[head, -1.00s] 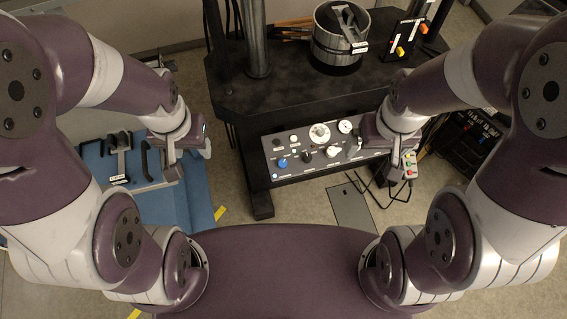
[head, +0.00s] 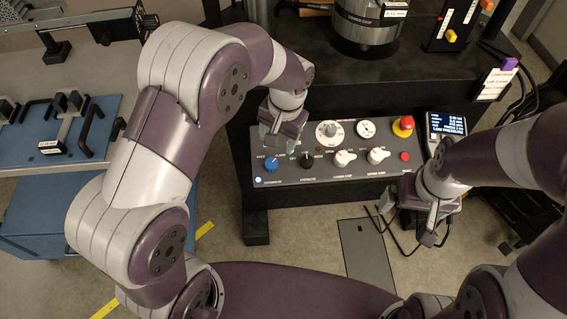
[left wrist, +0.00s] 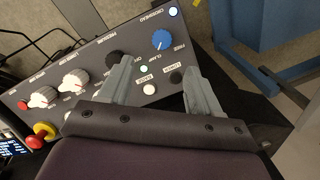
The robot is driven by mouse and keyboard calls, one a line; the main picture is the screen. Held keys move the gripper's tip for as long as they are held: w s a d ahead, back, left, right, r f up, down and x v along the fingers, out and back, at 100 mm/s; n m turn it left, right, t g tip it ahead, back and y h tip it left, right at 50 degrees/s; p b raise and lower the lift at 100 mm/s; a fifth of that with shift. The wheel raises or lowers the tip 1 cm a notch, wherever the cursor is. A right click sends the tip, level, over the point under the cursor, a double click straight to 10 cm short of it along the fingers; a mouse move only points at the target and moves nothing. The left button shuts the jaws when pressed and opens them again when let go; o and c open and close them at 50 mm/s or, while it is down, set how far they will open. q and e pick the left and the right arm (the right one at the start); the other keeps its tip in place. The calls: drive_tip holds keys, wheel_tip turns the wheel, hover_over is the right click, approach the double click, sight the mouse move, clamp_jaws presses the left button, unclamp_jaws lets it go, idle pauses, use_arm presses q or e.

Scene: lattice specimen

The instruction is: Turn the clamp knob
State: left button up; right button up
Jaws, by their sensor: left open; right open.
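The control panel (head: 315,178) holds a blue knob (head: 271,163), a black knob (head: 307,160) and two white knobs, one (head: 345,157) left of the other (head: 377,156). In the left wrist view, the words by the blue knob (left wrist: 161,39) look like FREE and CLAMP; the labels by the white knobs (left wrist: 74,82) are too small to read surely. My left gripper (head: 281,139) is open and empty above the panel's left end, close to the blue knob and apart from it. Its open fingers (left wrist: 158,88) frame small buttons. My right gripper (head: 428,226) is open, in front of the panel's right end.
A red and yellow stop button (head: 403,126) and a small display (head: 446,124) are at the panel's right. The black machine table (head: 350,95) rises behind, with a metal cylinder (head: 368,22). A blue cart top (head: 30,140) with handles stands left. Cables hang at right.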

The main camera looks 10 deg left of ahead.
sight(272, 162)
use_arm(q)
drive_tip(key=f, duration=0.3)
drive_tip(key=a+f, duration=0.1)
drive_tip(key=f, duration=0.3)
drive_tip(key=a+f, duration=0.1)
drive_tip(key=f, duration=0.3)
drive_tip(key=shift+w+f, duration=0.2)
drive_tip(key=shift+w, duration=0.05)
drive_tip(key=c, duration=1)
